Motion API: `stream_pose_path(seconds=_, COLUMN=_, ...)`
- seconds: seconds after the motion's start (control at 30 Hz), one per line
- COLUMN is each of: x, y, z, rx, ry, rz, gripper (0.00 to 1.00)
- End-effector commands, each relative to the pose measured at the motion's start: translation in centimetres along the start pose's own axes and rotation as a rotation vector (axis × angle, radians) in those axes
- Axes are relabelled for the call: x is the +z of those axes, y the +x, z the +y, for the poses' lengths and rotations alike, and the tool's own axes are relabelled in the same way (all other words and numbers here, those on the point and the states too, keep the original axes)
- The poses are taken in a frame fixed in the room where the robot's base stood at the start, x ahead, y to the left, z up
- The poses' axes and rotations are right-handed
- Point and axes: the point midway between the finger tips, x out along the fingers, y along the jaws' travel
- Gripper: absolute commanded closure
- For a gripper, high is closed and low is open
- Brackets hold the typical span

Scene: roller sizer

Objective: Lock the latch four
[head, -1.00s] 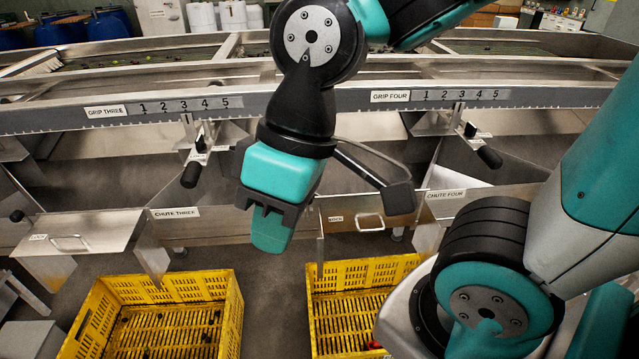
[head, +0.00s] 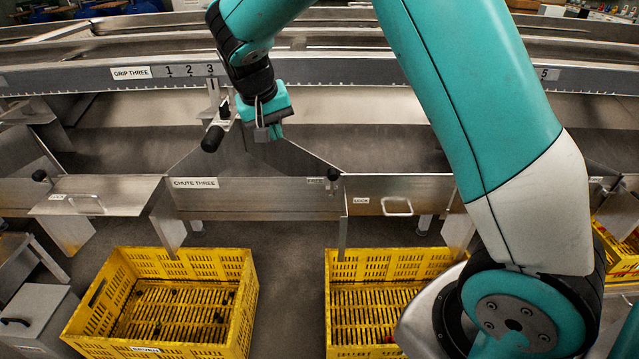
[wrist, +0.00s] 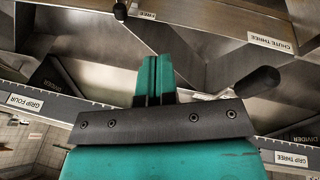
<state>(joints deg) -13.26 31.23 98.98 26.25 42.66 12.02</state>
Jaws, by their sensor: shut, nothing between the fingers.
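The knob I take for latch four is a small black ball (head: 333,174) at the right end of the chute three front panel. It sits beside a small label that reads FREE in the wrist view. A LOCK label (head: 361,200) is on the metal flap (head: 385,208) just right of it. The knob also shows at the top of the wrist view (wrist: 120,10). My gripper (head: 270,133) is shut and empty, above and left of the knob and apart from it. Its closed teal fingers show in the wrist view (wrist: 153,78).
The grip three lever's black handle (head: 212,138) is close left of my gripper; it also shows in the wrist view (wrist: 256,82). A slanted metal divider (head: 305,153) lies between gripper and knob. Yellow crates (head: 250,300) stand below. My arm hides the grip four area.

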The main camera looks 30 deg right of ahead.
Motion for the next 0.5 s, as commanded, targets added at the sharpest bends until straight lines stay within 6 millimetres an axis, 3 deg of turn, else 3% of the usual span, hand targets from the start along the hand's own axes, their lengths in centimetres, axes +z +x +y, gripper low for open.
stream_pose_path(seconds=0.03, x=-1.2, y=3.6, z=-0.3, rx=0.061, ry=0.071, rz=0.004, gripper=1.0)
stream_pose_path(seconds=0.2, x=-3.8, y=9.0, z=0.5, rx=0.208, ry=0.257, rz=0.036, gripper=1.0)
stream_pose_path(seconds=0.3, x=-4.3, y=10.4, z=0.8, rx=0.251, ry=0.313, rz=0.047, gripper=1.0)
stream_pose_path(seconds=0.5, x=-4.5, y=10.7, z=1.0, rx=0.27, ry=0.337, rz=0.053, gripper=1.0)
